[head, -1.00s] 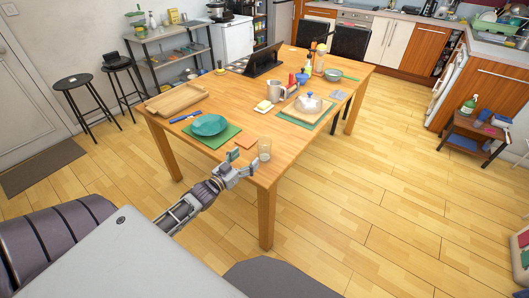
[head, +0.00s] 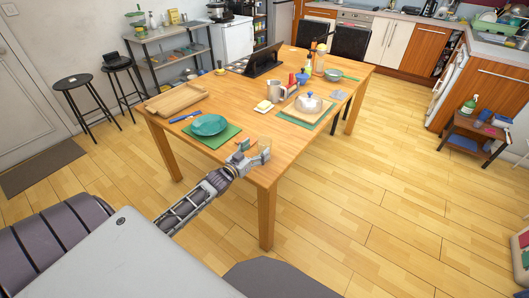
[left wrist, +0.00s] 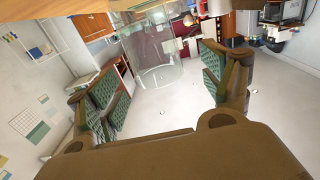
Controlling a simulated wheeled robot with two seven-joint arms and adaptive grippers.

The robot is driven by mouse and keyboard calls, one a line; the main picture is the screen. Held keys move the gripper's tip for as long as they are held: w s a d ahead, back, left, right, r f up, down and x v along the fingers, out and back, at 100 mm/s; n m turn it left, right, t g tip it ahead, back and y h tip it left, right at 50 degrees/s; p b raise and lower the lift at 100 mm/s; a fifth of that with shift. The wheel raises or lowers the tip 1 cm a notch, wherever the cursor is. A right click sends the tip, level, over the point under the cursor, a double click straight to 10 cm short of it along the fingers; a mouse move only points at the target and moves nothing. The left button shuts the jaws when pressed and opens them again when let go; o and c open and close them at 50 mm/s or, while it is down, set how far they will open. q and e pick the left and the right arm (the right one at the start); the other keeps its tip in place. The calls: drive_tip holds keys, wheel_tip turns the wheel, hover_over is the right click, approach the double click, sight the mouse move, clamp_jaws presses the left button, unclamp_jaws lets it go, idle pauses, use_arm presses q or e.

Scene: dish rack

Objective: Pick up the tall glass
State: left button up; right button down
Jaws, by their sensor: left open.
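The tall glass (head: 264,142) is clear and stands at the near right corner of the wooden table. It also shows in the left wrist view (left wrist: 152,50), transparent, beyond and between my fingers. My left gripper (head: 254,153) is open at the table's corner, with its fingers close to the glass. In the left wrist view, the two green-padded fingers (left wrist: 163,92) are spread apart with nothing clasped between them. In the head view the fingers hide the lower part of the glass. I cannot tell whether they touch it. My right gripper is not in view.
A teal plate (head: 209,125) on a green mat (head: 227,135) lies left of the glass. A butter dish (head: 264,106), a metal mug (head: 275,90) and a tray with a domed lid (head: 308,103) stand farther back. The table's near edge (head: 225,166) runs below my gripper.

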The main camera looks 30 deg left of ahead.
sight(269, 139)
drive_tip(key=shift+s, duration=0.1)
use_arm(q)
drive_tip(key=shift+w, duration=0.15)
drive_tip(key=shift+w+d, duration=0.1)
drive_tip(key=shift+w, duration=0.3)
drive_tip(key=shift+w+d+r, duration=0.1)
drive_tip(key=shift+w+d, duration=0.15)
drive_tip(key=shift+w, duration=0.65)
drive_tip(key=shift+w+d, duration=0.1)
drive_tip(key=shift+w, duration=1.1)
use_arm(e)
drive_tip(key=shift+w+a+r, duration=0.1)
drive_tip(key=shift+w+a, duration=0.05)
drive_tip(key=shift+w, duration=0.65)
